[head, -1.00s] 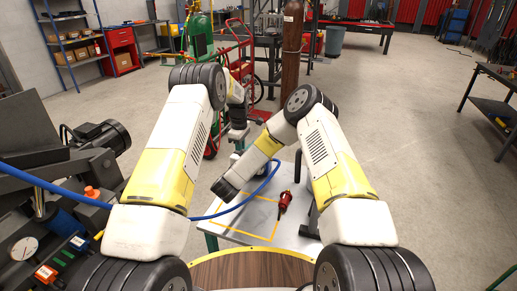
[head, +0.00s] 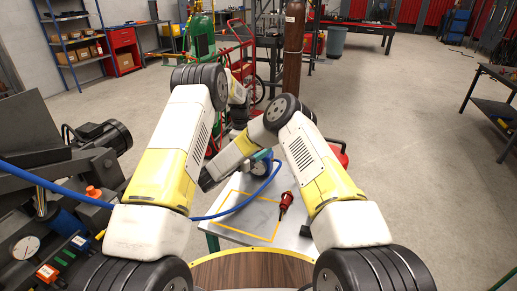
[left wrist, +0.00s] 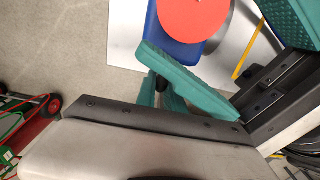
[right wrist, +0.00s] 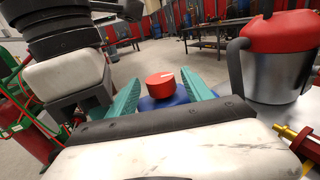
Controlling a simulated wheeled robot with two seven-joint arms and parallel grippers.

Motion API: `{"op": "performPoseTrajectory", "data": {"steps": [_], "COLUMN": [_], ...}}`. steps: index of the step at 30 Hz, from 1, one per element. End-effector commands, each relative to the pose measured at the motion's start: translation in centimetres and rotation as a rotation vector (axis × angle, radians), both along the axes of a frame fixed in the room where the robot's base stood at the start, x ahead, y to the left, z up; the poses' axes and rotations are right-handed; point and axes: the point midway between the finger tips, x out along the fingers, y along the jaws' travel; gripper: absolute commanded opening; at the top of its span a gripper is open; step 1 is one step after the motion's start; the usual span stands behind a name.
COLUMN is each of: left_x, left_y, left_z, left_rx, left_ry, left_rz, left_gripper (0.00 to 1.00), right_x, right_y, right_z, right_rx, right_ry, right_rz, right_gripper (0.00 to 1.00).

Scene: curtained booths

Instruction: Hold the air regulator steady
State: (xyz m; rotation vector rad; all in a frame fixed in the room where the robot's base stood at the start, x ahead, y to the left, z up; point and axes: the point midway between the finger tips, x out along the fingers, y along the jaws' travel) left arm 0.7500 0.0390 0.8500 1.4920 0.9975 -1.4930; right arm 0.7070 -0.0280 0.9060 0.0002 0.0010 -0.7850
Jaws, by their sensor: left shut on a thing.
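The air regulator (head: 262,165) is a blue body with a red round knob, standing at the far part of the small white table. In the left wrist view its red knob (left wrist: 195,14) and blue body lie at the top, by the green fingers. My left gripper (left wrist: 215,35) is shut on the regulator; the exact contact is partly out of frame. My right gripper (right wrist: 163,92) is open, its green fingers either side of the red knob (right wrist: 160,85) and blue body. In the head view the arms hide much of both grippers.
A blue hose (head: 232,208) curves across the white table (head: 212,229) towards the regulator. A red tool with a brass tip (head: 286,203) lies on the table. A metal canister with a red lid (right wrist: 280,60) stands right of the regulator. Machinery (head: 40,190) is at left.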

Motion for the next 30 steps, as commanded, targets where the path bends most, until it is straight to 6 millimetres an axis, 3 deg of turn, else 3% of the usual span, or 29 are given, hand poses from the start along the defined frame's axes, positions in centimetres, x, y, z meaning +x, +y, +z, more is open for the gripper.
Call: {"op": "performPoseTrajectory", "data": {"steps": [8,20,30], "left_x": [0.0,0.0,0.0], "left_y": [-0.1,0.0,0.0], "left_z": [0.0,0.0,0.0], "left_rx": [-0.001,-0.001,-0.001], "left_ry": [-0.001,-0.001,-0.001], "left_rz": [0.000,0.000,0.000], "left_gripper": [0.00,0.00,0.00], "right_x": [-0.5,-4.7,-5.3], "right_y": [0.7,4.9,5.3], "right_z": [0.1,0.0,0.0], "right_rx": [-0.001,-0.001,0.000], "right_ry": [0.001,0.000,0.000], "right_rz": [0.004,0.004,0.000], "right_gripper": [0.59,0.59,0.59]}}
